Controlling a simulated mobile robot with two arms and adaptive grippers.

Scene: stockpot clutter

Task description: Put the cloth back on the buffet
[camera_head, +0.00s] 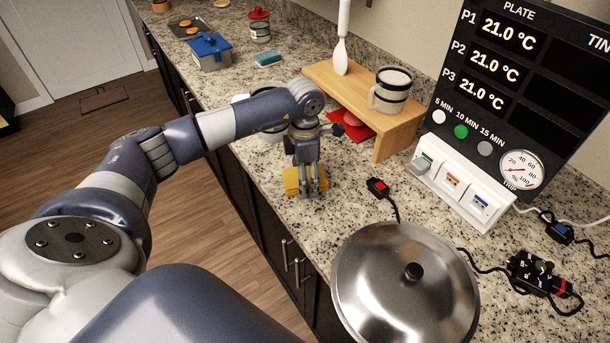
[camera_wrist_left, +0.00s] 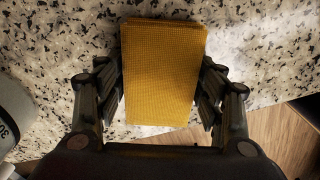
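The cloth (camera_head: 291,181) is a yellow, waffle-textured folded pad near the front edge of the speckled counter (camera_head: 262,180). It fills the middle of the left wrist view (camera_wrist_left: 163,70). My left gripper (camera_head: 312,190) points down at the cloth, its fingers partly covering it in the head view. In the left wrist view, the fingers (camera_wrist_left: 162,103) are on either side of the cloth, close to its edges. I cannot tell whether they press on it or whether the cloth is lifted. My right gripper is not in view.
A large metal lid (camera_head: 385,275) is at the front. A wooden shelf (camera_head: 400,137) carries a mug (camera_head: 390,92) and a spatula (camera_head: 341,55). A small red-tipped probe (camera_head: 378,187) lies right of the cloth. A control panel (camera_head: 463,185) stands at the right. A sponge (camera_head: 268,59) is farther back.

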